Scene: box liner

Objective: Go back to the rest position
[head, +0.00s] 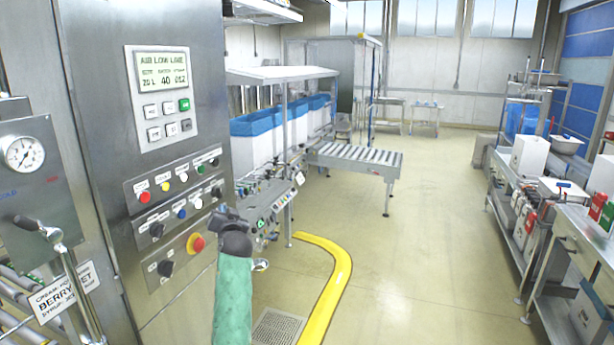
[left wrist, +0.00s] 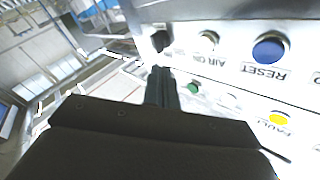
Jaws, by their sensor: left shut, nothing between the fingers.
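My left arm in its green sleeve rises from the bottom of the head view. My left gripper (head: 222,214) is dark and shut, with nothing in it. It is at the right edge of the steel control cabinet (head: 95,75), near the lower button rows. In the left wrist view the closed fingers (left wrist: 161,86) point toward the button panel, close to the green button (left wrist: 193,87) and below the black knob (left wrist: 160,40). I cannot tell whether they touch the panel. My right gripper is not in view.
The panel carries a red stop button (head: 196,244) and a blue reset button (left wrist: 270,48). A pressure gauge (head: 24,154) and a lever tap are at left. A roller conveyor (head: 355,160) and yellow floor rail (head: 335,270) lie beyond. The middle floor is clear; benches line the right.

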